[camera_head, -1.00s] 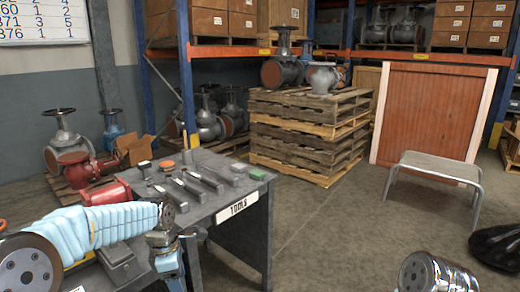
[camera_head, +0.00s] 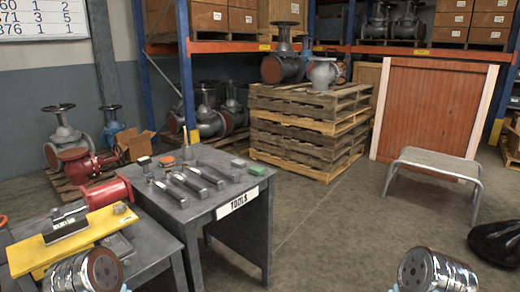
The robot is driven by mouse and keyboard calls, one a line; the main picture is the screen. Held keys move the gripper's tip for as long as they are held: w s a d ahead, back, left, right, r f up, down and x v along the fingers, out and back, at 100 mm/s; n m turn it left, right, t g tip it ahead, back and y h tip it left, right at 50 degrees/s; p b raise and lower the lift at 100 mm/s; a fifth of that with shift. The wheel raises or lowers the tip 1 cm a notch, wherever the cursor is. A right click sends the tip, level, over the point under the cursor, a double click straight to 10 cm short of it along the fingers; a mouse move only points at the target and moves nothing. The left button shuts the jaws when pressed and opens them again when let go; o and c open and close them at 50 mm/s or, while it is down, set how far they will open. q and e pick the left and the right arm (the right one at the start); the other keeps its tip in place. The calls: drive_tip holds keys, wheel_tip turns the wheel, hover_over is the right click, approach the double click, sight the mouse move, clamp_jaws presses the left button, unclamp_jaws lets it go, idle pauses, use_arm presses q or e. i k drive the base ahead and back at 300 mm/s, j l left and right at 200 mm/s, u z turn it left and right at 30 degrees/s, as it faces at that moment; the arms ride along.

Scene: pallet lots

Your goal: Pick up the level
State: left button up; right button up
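No thing in view can be told for certain as the level. Several long grey bar-like tools (camera_head: 182,187) lie side by side on the dark table marked TOOLS (camera_head: 225,192); they are too small to tell apart. A yellow plate (camera_head: 85,238) lies on the nearer grey table (camera_head: 150,245) at the left, with a dark block (camera_head: 65,225) on it. Neither gripper's fingers show. Only metal rounded parts of my arms show at the bottom edge, left and right.
A red cylindrical object (camera_head: 107,192) lies behind the yellow plate. A green block (camera_head: 257,170) and an orange disc (camera_head: 167,161) are on the TOOLS table. Stacked pallets (camera_head: 300,135) with valves stand behind. A grey step stool (camera_head: 435,165) is at right; the middle floor is clear.

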sight(60, 232)
drive_tip(key=i+j+u, duration=0.1)
drive_tip(key=j+u, duration=0.25)
drive_tip(key=i+j+u, duration=0.15)
drive_tip(key=u, duration=0.25)
drive_tip(key=i+j+u, duration=0.15)
drive_tip(key=j+u, duration=0.2)
